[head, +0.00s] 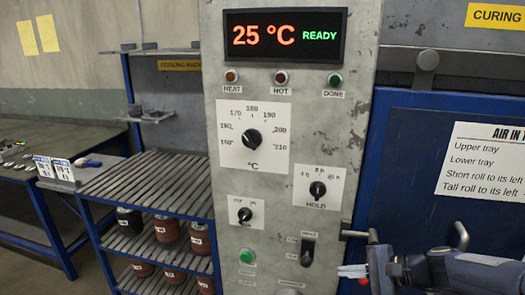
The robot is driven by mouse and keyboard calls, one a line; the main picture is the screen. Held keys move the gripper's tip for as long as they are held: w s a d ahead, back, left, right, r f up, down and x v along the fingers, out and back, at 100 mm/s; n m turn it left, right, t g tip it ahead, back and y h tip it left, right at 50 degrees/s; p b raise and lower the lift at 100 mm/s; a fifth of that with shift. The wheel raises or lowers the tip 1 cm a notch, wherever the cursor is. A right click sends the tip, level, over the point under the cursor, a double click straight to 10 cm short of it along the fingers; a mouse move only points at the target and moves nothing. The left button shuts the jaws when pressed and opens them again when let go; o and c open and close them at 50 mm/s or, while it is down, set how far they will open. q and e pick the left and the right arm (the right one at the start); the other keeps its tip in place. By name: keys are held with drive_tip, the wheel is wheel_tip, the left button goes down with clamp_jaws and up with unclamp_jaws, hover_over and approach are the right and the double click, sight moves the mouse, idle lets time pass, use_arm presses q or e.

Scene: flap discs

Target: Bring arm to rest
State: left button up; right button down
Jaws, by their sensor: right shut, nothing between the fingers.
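My right gripper (352,271) is at the lower right of the head view, with its arm coming in from the right edge. Its fingers are shut with nothing between them. The fingertips are in front of the lower right edge of the grey control panel (290,170), just below and right of a dark toggle switch (308,251). I cannot tell whether they touch anything. My left gripper is not in view.
The panel display (285,36) reads 25 °C READY. A blue oven door (400,180) with a handle is at the right, behind my arm. A slatted cooling rack (150,182) holding several dark red rolls is at left. A workbench (60,140) stands further left.

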drive_tip(key=s+a+r+n+g+h, duration=0.3)
drive_tip(key=s+n, duration=0.4)
drive_tip(key=s, duration=0.7)
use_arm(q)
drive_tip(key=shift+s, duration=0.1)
use_arm(e)
drive_tip(key=s+f+n+t+h, duration=0.2)
drive_tip(key=s+n, duration=0.3)
drive_tip(key=s, duration=0.5)
drive_tip(key=shift+s+n+h, duration=0.2)
drive_tip(key=shift+n+h, duration=0.1)
drive_tip(key=shift+h, duration=0.4)
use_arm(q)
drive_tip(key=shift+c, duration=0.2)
